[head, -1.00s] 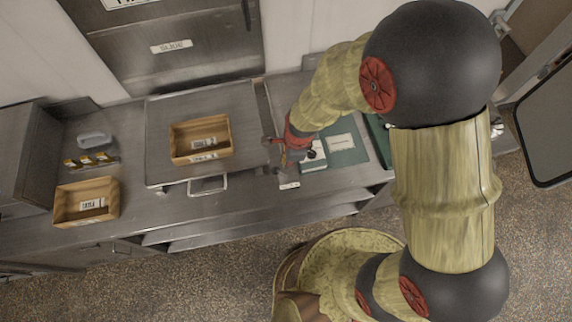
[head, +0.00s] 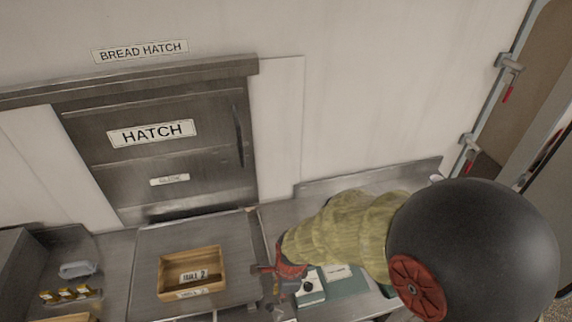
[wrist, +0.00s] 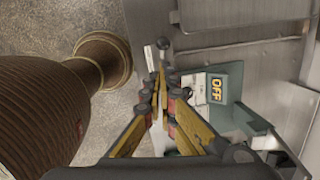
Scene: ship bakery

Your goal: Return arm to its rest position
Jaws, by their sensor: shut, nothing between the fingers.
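My arm reaches in from the lower right in the head view, bent over the steel counter. My gripper (head: 268,270) is at its end, low over the counter between the wooden box and the green panel. In the wrist view my gripper (wrist: 160,85) has its yellow-sided fingers drawn together at the tips, shut with nothing between them. A green panel (wrist: 235,75) with a yellow-on-dark "OFF" label lies just right of the fingers there. The panel also shows beside my gripper in the head view (head: 345,286), partly covered by my arm.
A wooden box (head: 190,257) with a label stands on a raised steel plate (head: 150,240). Left of it are a grey container (head: 78,269) and several small yellow-and-dark items (head: 68,294). A closed hatch (head: 160,150) is in the wall behind. A door frame (head: 495,90) stands at the right.

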